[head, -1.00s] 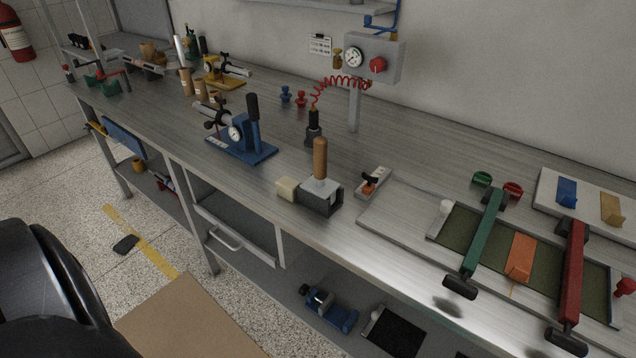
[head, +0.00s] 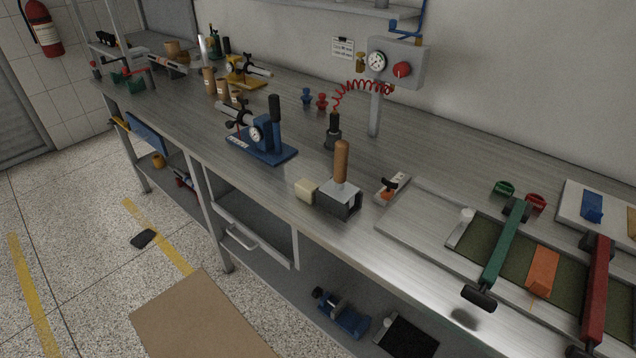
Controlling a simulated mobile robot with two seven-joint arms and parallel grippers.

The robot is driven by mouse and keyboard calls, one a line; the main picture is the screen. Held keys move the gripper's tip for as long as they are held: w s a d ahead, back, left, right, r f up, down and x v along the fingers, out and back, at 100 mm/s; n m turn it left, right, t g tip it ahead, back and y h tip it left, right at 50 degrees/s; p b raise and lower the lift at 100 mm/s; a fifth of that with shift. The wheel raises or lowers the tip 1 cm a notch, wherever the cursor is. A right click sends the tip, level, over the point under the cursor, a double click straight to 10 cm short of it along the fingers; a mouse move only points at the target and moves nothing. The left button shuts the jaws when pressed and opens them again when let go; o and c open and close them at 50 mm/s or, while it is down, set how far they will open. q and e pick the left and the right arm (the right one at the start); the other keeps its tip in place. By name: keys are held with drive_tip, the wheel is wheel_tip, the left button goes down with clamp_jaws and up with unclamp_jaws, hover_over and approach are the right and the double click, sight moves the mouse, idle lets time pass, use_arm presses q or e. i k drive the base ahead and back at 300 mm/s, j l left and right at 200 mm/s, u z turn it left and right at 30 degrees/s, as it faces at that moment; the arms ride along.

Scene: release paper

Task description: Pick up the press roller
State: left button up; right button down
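A tool with an upright wooden handle (head: 341,162) stands on the workbench near its front edge; it looks like the press roller. Its lower end sits in or on a grey block-like holder (head: 338,197) with dark sides, so a roller itself cannot be made out. A cream block (head: 306,190) lies just left of the holder. Neither of my grippers is in view, and nothing touches the tool.
A blue press fixture with a dial (head: 262,145) stands left of the tool, a black tool on a red coiled hose (head: 333,132) behind it. A small clamp plate (head: 392,188) and a board with green and red levers (head: 500,246) lie right. A cardboard sheet (head: 200,318) lies on the floor.

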sight(337, 188)
drive_tip(key=i+j, duration=0.45)
drive_tip(key=j, duration=0.15)
drive_tip(key=i+j, duration=0.4)
drive_tip(key=j, duration=0.15)
drive_tip(key=z, duration=0.05)
